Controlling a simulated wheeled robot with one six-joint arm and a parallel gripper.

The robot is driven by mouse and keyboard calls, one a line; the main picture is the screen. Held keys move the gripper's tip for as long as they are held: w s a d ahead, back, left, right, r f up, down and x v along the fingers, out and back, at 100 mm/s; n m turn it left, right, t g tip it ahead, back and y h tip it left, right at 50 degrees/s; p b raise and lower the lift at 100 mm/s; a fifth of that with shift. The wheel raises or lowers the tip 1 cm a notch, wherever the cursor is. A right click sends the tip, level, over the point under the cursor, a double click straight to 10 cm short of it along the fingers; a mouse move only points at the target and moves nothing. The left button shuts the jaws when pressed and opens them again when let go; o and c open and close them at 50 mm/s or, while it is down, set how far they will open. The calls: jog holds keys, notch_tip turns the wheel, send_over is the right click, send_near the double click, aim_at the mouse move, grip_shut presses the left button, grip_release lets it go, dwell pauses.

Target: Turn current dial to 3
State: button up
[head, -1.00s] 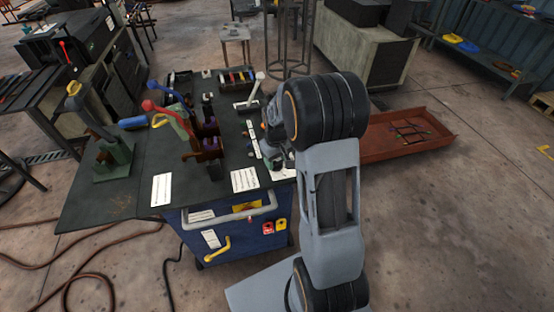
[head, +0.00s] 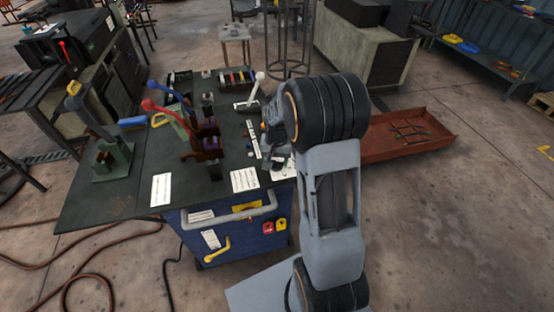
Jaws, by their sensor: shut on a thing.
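My gripper (head: 272,138) is at the right edge of the dark workbench, low over a white plate. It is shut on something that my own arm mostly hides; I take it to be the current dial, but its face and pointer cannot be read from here. The white plate (head: 285,170) shows partly under and beside the gripper. The number the dial points to is hidden.
The dark workbench (head: 110,190) carries a green vise (head: 113,160), red and blue lever handles (head: 163,108), a white-knobbed lever (head: 257,85) and white sheets (head: 161,190). A red tray (head: 410,140) lies on the floor to the right. Hoses lie at the lower left.

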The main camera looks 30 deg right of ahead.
aim_at(277, 169)
dwell(0.4)
jog(key=o, duration=0.9)
jog(key=shift+o, duration=0.2)
notch_tip(277, 169, up, 14)
jog(key=shift+f, duration=0.1)
dwell(0.5)
jog(key=s+a+r+n+t+p, duration=0.1)
jog(key=s+a+n, duration=0.2)
jog(key=s, duration=0.5)
jog(key=s+a+r+n+t+p, duration=0.1)
jog(key=s+a+n+t, duration=0.1)
jog(key=s+a, duration=0.4)
jog(key=shift+s+r+n+p, duration=0.35)
jog(key=shift+s+n, duration=0.25)
jog(key=shift+s, duration=0.5)
